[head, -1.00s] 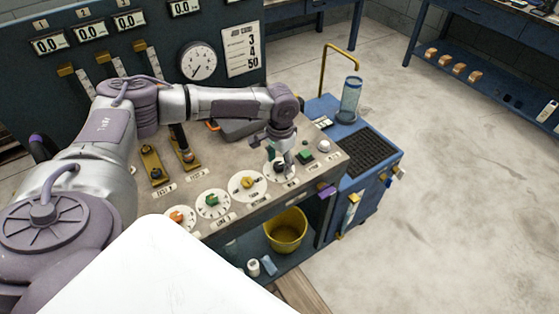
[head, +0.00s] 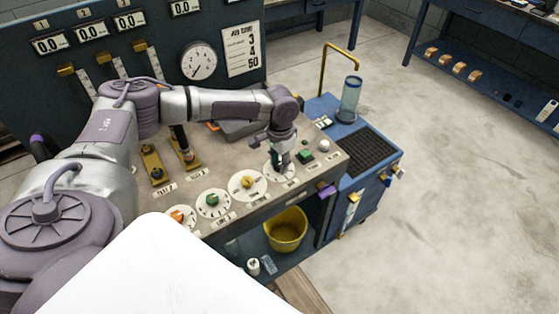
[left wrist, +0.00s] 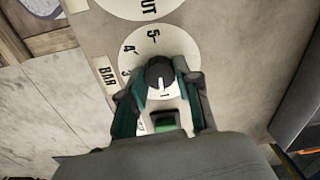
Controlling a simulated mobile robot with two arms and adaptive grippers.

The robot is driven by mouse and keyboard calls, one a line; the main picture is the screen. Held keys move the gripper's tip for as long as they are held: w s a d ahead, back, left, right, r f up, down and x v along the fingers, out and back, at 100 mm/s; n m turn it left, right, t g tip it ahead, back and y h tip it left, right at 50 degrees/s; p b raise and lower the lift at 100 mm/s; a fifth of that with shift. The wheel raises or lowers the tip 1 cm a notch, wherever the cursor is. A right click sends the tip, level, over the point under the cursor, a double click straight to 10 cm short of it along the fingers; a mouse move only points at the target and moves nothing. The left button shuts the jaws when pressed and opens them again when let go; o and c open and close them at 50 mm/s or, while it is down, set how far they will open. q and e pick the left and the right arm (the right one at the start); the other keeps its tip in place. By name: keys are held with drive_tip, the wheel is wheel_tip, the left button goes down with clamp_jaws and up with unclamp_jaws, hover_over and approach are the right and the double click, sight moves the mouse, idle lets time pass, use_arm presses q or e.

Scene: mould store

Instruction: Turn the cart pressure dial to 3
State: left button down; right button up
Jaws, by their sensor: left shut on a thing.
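The pressure dial is a white round plate (head: 289,174) with a black knob on the cart's sloping panel. In the left wrist view the plate (left wrist: 153,42) lies beside a "BAR" label, and the numbers 5, 4, 3 and 1 show in part. The black knob (left wrist: 159,70) has a white pointer mark. My left gripper (head: 281,163) points down at this dial, and its green-edged fingers (left wrist: 158,98) stand on both sides of the knob, shut on it. They hide part of the scale, so the exact setting is unclear. My right gripper is out of view.
Dials with yellow (head: 248,181), green (head: 211,199) and orange knobs line the panel to the left. A green button (head: 306,156) and a pale knob (head: 324,146) sit close on the right. A yellow bucket (head: 287,231) stands below. The floor at right is clear.

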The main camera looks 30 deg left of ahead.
use_arm(q)
drive_tip(key=m+p, duration=0.3)
drive_tip(key=shift+s+r, duration=0.1)
drive_tip(key=shift+r, duration=0.1)
drive_tip(key=m+p, duration=0.2)
drive_tip(key=m, duration=0.2)
drive_tip(key=shift+f, duration=0.1)
drive_tip(key=m+p, duration=0.1)
drive_tip(key=m, duration=0.1)
drive_tip(key=shift+m, duration=0.4)
drive_tip(key=m, duration=0.2)
drive_tip(key=shift+m+p, duration=0.3)
drive_tip(key=shift+p, duration=0.1)
drive_tip(key=m, duration=0.4)
drive_tip(key=shift+m, duration=0.7)
drive_tip(key=c, duration=0.8)
unclamp_jaws()
